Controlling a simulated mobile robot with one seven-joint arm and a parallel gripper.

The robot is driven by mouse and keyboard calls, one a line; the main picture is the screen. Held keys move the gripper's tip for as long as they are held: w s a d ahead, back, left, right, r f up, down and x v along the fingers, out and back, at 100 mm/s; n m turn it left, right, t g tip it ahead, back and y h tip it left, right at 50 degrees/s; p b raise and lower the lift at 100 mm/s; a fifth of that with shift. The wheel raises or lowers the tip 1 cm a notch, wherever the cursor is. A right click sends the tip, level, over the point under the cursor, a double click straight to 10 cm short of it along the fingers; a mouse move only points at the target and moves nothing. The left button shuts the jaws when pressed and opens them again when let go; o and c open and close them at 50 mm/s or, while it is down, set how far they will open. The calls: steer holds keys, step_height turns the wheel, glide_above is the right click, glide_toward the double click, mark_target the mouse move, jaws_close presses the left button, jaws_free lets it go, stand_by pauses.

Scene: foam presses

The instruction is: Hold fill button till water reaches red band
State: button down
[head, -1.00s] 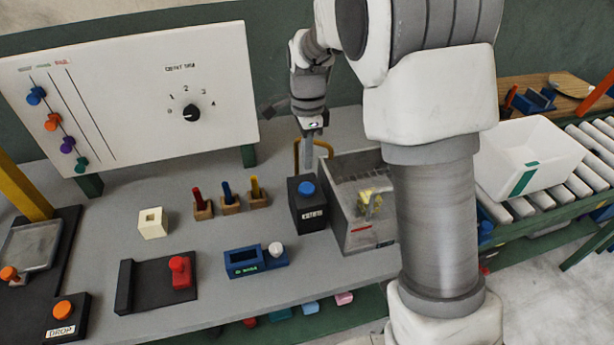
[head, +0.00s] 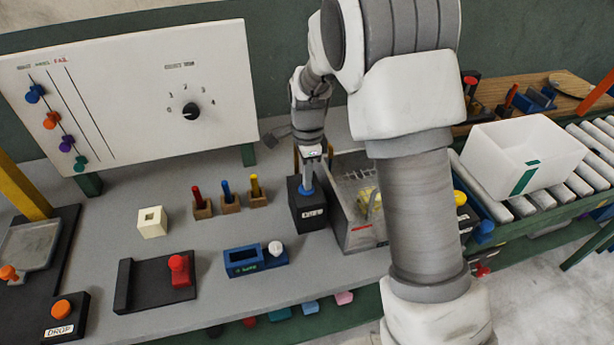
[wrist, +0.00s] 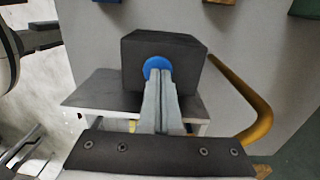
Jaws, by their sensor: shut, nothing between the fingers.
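The blue fill button (head: 306,191) sits on top of a black box (head: 309,215) with a white label. My gripper (head: 307,180) is shut and empty, pointing down with its tips at the button. In the wrist view the tips (wrist: 158,75) overlap the blue button (wrist: 154,64), seemingly touching it; how far it is pressed I cannot tell. The grey tank (head: 350,220) stands right beside the box, with a short red band (head: 361,228) low on its front. A yellow item (head: 367,197) shows inside. My arm hides the tank's right part, and the water level is not clear.
A yellow curved bar (wrist: 255,105) rises close beside the box. Pegs in wooden blocks (head: 229,202) and a blue device (head: 255,259) stand to the left. A white bin (head: 525,155) sits on rollers at the right.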

steer(key=shift+s+f, duration=0.3)
steer(key=shift+f, duration=0.45)
stand_by(5.4)
stand_by(0.8)
steer(key=shift+w+r+p, duration=0.1)
steer(key=shift+r+p, duration=0.35)
steer(key=shift+r, duration=0.15)
step_height(320, 180, up, 14)
steer(key=p, duration=0.2)
steer(key=shift+w, duration=0.4)
